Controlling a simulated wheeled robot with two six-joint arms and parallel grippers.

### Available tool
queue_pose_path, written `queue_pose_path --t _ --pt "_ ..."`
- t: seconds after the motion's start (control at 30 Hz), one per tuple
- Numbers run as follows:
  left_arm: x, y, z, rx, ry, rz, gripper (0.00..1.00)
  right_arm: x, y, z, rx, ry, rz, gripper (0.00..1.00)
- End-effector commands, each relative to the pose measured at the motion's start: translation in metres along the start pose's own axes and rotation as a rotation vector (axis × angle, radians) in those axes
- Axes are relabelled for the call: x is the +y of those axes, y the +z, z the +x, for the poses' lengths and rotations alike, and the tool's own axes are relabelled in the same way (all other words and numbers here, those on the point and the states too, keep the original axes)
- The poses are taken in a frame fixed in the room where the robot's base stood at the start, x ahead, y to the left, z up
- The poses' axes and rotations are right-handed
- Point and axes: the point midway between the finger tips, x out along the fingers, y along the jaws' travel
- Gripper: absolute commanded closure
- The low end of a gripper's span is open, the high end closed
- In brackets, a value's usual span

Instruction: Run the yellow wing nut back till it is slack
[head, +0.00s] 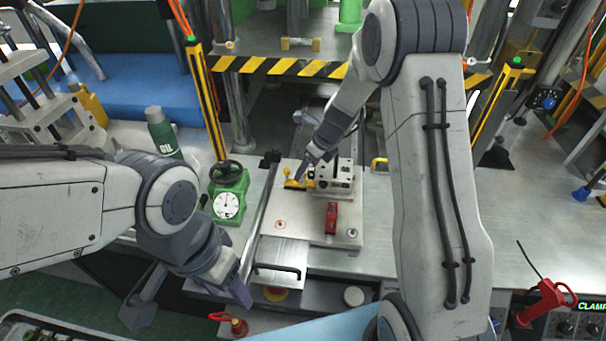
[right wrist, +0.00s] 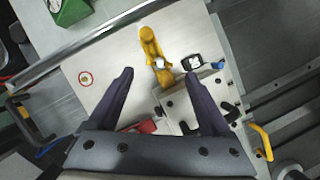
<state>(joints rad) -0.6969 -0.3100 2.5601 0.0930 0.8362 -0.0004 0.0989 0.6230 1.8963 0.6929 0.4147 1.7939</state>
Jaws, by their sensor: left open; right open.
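The yellow wing nut (head: 298,184) sits at the back left of the metal fixture plate (head: 285,225), beside a steel block (head: 334,177). In the right wrist view the wing nut (right wrist: 150,45) shows from above, with a small silver stud end at its middle. My right gripper (head: 306,168) is above it. In the right wrist view the right gripper (right wrist: 163,72) has its fingers spread, one on each side of the nut's near end, with visible gaps. My left gripper (head: 188,300) is open and empty at the front left, away from the plate.
A red toggle part (head: 331,217) stands on the plate in front of the block. A green dial gauge (head: 228,200) and an oil bottle (head: 160,132) stand left. A striped yellow-black bar (head: 280,67) crosses behind. The bench at right (head: 530,220) is mostly clear.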

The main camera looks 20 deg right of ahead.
Motion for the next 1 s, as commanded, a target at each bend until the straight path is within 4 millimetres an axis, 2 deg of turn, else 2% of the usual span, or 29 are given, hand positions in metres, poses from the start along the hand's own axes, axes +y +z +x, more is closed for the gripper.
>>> queue_pose_path --t 0.1,0.3,0.63,0.67,0.8,0.87,1.0 --pt "0.0 0.0 0.002 0.0 0.0 0.0 0.42 0.001 -0.001 0.023 0.002 0.002 -0.001 0.18" --pt "0.0 0.0 0.004 0.0 0.0 0.0 0.42 0.0 0.0 0.043 0.001 0.0 -0.003 0.18" --pt "0.0 0.0 0.004 0.0 0.0 0.0 0.42 0.0 0.001 0.047 0.0 -0.001 -0.004 0.18" --pt "0.0 0.0 0.004 0.0 0.0 0.0 0.42 0.0 0.001 0.047 0.0 -0.001 -0.004 0.21" --pt "0.0 0.0 0.004 0.0 0.0 0.0 0.42 0.0 0.0 0.046 0.0 -0.001 -0.004 0.75" --pt "0.0 0.0 0.004 0.0 0.0 0.0 0.42 0.0 0.0 0.046 0.0 -0.001 -0.004 0.98" --pt "0.0 0.0 0.004 0.0 0.0 0.0 0.42 0.0 0.0 0.046 0.0 0.0 -0.006 1.0"
